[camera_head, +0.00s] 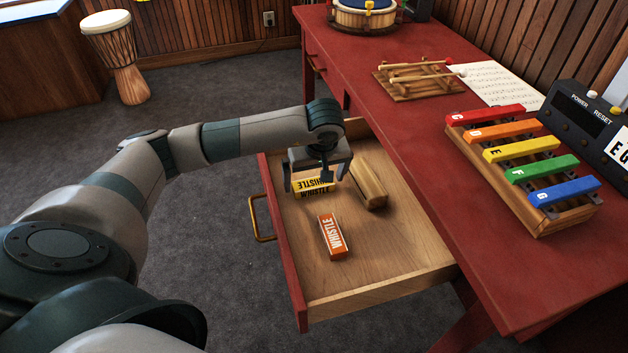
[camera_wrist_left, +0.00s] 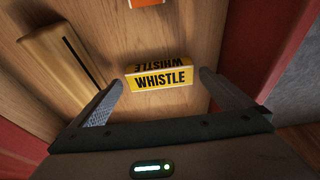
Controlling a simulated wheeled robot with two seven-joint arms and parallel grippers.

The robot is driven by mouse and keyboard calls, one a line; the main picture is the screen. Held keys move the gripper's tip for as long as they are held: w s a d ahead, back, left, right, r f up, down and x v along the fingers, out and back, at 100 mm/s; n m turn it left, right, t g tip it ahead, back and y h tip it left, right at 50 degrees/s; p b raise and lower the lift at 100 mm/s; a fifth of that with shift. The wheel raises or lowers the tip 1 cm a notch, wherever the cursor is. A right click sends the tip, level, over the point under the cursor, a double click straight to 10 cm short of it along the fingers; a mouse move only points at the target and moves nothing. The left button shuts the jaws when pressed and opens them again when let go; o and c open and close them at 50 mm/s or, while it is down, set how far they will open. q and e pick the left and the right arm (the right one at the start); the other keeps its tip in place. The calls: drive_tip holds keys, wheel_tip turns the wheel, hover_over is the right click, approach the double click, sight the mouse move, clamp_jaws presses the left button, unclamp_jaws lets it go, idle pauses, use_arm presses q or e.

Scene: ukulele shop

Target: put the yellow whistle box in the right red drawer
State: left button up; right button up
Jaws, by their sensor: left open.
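The yellow whistle box (camera_head: 314,185) with black lettering is inside the open red drawer (camera_head: 282,247), toward its far left side. My left gripper (camera_head: 317,183) is over the drawer, pointing down, with its fingers apart on either side of the box. In the left wrist view the yellow box (camera_wrist_left: 160,79) lies between the open fingertips of the left gripper (camera_wrist_left: 162,80), with visible gaps at both ends. It appears to lie on the wooden drawer floor, though the gripper partly covers it in the head view. My right gripper is not in view.
An orange whistle box (camera_head: 332,237) and a wooden block (camera_head: 369,182) with a slot also lie in the drawer. The red table (camera_head: 405,150) carries a colored xylophone (camera_head: 522,160), mallets on a wooden stand (camera_head: 418,79) and a drum (camera_head: 364,14). Bare drawer floor shows at the front right.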

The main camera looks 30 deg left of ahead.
use_arm(q)
drive_tip(key=v, duration=1)
drive_tip(key=shift+r, duration=0.25)
drive_tip(key=shift+d, duration=0.1)
